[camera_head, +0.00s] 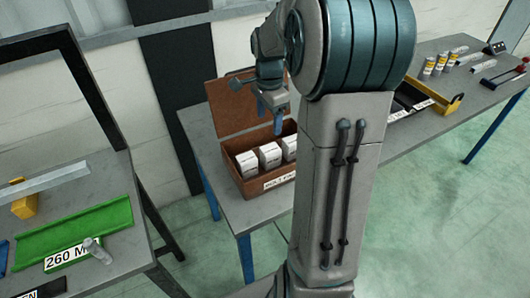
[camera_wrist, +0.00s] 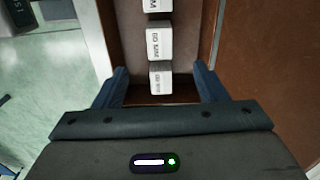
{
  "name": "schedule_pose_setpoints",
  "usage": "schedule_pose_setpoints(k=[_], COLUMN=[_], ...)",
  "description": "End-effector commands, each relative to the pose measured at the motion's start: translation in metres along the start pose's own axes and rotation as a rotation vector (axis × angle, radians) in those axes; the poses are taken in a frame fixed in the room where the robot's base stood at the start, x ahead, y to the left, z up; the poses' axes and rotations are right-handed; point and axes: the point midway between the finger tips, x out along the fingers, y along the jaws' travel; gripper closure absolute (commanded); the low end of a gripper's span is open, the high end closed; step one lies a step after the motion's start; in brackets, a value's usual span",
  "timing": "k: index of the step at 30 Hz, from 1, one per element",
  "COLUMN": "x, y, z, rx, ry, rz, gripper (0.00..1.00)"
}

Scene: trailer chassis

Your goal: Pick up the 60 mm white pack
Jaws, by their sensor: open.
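Three white packs stand in a row in a brown open-lidded box (camera_head: 222,158) in the head view: a left one (camera_head: 247,164), a middle one (camera_head: 270,155) and a right one (camera_head: 290,147). In the wrist view the nearest pack (camera_wrist: 161,78) lies between my finger tips, with another pack (camera_wrist: 159,42) beyond it and a third (camera_wrist: 156,5) cut by the top edge. Their print is small; the middle one seems to read 60 MM. My gripper (camera_head: 270,118) is open and empty above the box, its blue fingers (camera_wrist: 160,76) spread wider than the nearest pack.
The box stands on a grey table (camera_head: 222,208), its raised lid (camera_head: 245,103) at the back. A label (camera_head: 280,181) is on its front. A green tray (camera_head: 75,232) lies on the left bench. A black and yellow tray (camera_head: 425,100) and several cans (camera_head: 440,64) are at right.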

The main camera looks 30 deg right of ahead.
Motion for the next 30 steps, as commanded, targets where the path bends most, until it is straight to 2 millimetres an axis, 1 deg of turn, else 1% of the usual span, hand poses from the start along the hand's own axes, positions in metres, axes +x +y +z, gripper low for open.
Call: schedule_pose_setpoints(k=[2, 5, 12, 15, 23, 30], x=[0.007, 0.018, 0.065, 0.080, 0.098, 0.131], y=[-0.003, -0.003, -0.002, -0.003, -0.002, 0.002], z=[-0.005, -0.006, -0.005, -0.005, -0.005, -0.006], rx=[0.034, 0.050, 0.048, 0.047, 0.047, 0.045], ry=[-0.006, -0.010, -0.011, -0.010, -0.010, -0.010], rz=[0.006, 0.011, 0.012, 0.011, 0.009, 0.010], gripper=[0.35, 0.35, 0.35, 0.35, 0.35, 0.35])
